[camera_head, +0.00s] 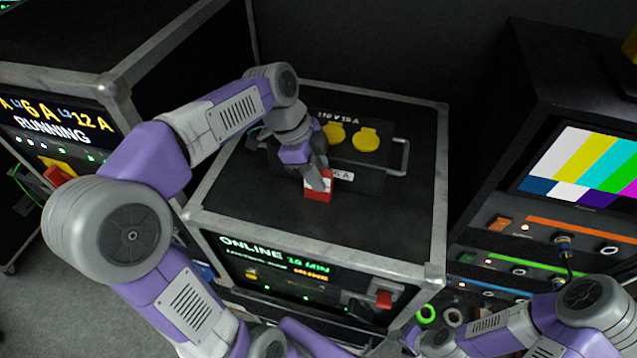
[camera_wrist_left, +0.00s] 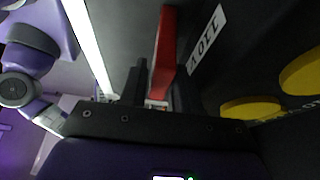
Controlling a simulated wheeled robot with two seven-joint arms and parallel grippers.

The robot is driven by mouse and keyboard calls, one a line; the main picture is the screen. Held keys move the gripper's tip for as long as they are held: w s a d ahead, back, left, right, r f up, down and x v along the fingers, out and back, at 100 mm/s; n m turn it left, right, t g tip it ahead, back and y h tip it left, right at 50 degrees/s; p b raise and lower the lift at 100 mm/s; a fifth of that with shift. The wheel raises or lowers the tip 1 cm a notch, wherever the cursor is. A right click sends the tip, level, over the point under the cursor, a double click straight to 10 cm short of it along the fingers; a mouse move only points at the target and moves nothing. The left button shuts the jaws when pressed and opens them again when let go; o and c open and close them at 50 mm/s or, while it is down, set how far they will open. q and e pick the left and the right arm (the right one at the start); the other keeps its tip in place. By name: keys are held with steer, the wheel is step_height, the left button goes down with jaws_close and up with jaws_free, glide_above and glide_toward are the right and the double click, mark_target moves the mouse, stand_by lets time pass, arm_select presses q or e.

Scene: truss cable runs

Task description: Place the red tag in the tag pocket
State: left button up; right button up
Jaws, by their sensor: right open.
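The red tag (camera_head: 318,194) is on or just above the black top of the middle case, in front of the socket panel. My left gripper (camera_head: 317,178) reaches down to it from above. In the left wrist view the red tag (camera_wrist_left: 165,50) stands between the dark fingers of my left gripper (camera_wrist_left: 160,90), which look closed on it. A white patch shows on the tag beside the fingers. My right gripper (camera_head: 412,340) is at the bottom edge, low and partly cut off, away from the tag. I cannot make out the tag pocket for certain.
The socket panel has yellow caps (camera_head: 365,139), a white label (camera_head: 342,176) and a metal handle (camera_head: 400,157). The middle case (camera_head: 415,210) has raised metal edges. A rack with a colour-bar screen (camera_head: 590,165) stands right, another case (camera_head: 50,75) left. The case top's right side is clear.

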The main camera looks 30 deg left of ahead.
arm_select(q)
jaws_close()
